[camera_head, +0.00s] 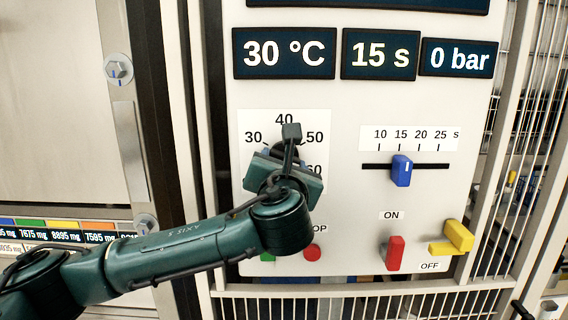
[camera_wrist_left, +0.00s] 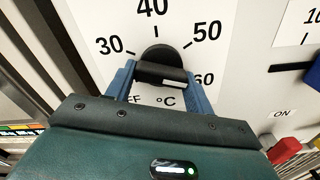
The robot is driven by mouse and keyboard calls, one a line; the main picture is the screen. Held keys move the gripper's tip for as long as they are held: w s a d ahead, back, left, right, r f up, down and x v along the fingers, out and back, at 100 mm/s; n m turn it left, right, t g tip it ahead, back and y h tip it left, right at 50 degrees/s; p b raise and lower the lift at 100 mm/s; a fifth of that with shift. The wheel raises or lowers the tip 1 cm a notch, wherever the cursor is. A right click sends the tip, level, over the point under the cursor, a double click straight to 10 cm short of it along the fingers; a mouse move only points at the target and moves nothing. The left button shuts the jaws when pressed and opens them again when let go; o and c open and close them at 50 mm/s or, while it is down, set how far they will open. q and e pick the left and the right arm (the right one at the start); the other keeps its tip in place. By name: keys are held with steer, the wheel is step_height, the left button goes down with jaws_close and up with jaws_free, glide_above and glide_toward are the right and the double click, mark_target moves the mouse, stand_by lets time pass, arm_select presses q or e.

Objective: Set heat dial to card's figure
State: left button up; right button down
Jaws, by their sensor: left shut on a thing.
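The heat dial (camera_wrist_left: 160,52) is a black round knob with a raised bar, on a white panel scale marked 30, 40, 50, 60 and OFF. My left gripper (camera_wrist_left: 160,73) has its blue fingers on either side of the bar and is shut on it. In the head view my gripper and wrist cover most of the dial. The temperature display (camera_head: 285,53) reads 30 °C. I cannot make out a card with a heat figure. My right gripper is not in view.
Right of the dial are a blue slider (camera_head: 402,170) on a seconds scale, a red switch handle (camera_head: 394,252) and a yellow lever (camera_head: 458,237). A red button (camera_head: 312,253) is below my wrist. Other displays (camera_head: 380,54) read 15 s and 0 bar (camera_head: 458,58).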

arm_select(q)
steer(key=shift+m, duration=0.8)
steer(key=shift+f, duration=0.1)
steer(key=o, duration=1)
steer(key=s+b, duration=0.3)
steer(key=s, duration=1)
steer(key=shift+s, duration=0.15)
